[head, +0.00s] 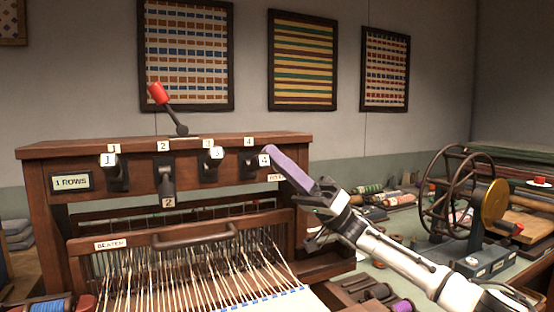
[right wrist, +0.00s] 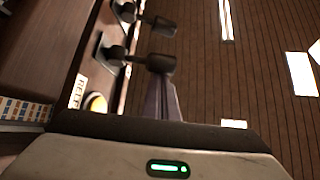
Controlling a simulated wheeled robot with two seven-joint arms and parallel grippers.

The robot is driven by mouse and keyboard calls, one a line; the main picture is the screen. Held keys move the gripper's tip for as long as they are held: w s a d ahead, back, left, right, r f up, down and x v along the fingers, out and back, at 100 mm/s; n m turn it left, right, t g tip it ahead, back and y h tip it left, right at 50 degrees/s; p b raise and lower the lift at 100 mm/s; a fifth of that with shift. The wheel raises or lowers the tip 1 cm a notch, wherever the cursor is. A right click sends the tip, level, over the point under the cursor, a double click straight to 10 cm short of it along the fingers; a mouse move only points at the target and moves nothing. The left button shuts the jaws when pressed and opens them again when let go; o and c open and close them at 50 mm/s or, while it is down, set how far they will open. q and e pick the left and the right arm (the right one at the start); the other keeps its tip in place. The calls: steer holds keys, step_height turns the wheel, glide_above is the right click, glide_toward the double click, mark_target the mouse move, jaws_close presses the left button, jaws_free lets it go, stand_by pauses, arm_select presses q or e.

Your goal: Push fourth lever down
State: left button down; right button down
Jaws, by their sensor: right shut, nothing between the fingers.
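The fourth lever (head: 255,160) is on the right of the loom's front panel, under a plate marked 4. Its dark handle sticks out toward me, its end face marked 4. My right gripper (head: 270,151) is shut and empty, its purple fingers reaching in from the right with the tips at the lever's end. In the right wrist view the fingertips (right wrist: 160,82) are close against the nearest dark lever (right wrist: 152,63); I cannot tell whether they touch. Levers 1 (head: 116,172) and 3 (head: 210,165) also stick out; lever 2 (head: 167,185) hangs down. My left gripper is not in view.
A red-knobbed handle (head: 158,93) rises above the wooden loom (head: 60,150). Below are the beater bar (head: 195,238) and white warp threads. A spoked wheel winder (head: 455,200) and spools stand on the green bench to the right.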

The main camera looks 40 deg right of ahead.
steer(key=s+d+b, duration=0.1)
steer(key=s+d, duration=0.5)
steer(key=d, duration=0.5)
steer(key=shift+d+f, duration=0.2)
steer(key=shift+f, duration=0.15)
